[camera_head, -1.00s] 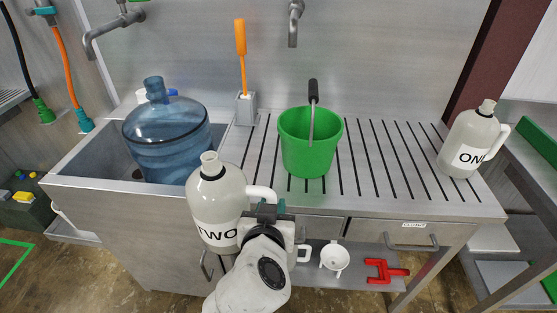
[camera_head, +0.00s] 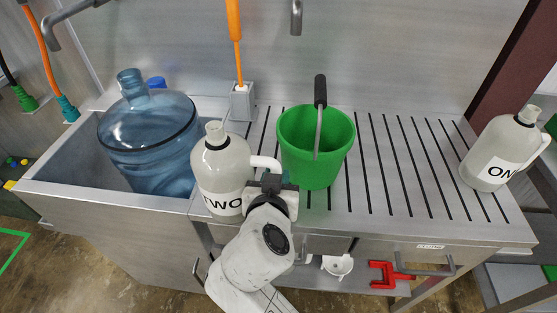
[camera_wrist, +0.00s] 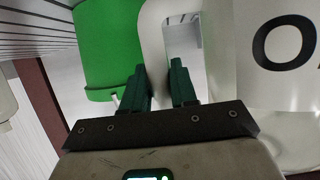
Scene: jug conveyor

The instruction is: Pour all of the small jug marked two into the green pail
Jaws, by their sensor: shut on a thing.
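The white jug marked TWO (camera_head: 219,172) is upright or nearly so, to the left of the green pail (camera_head: 312,165), with its open neck at the top and its handle to the right. My gripper (camera_head: 270,180) is shut on that handle. The wrist view shows the green fingers (camera_wrist: 162,88) on both sides of the white handle (camera_wrist: 155,45), with the jug body (camera_wrist: 250,85) at right and the pail (camera_wrist: 105,50) at upper left. The pail stands upright on the slatted drainboard, its handle raised. The inside of the jug is hidden.
A big blue water bottle (camera_head: 150,140) sits in the sink left of the jug. An orange-handled brush (camera_head: 236,45) stands in a grey holder behind. A jug marked ONE (camera_head: 502,150) stands at far right. The drainboard (camera_head: 405,175) between pail and that jug is clear.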

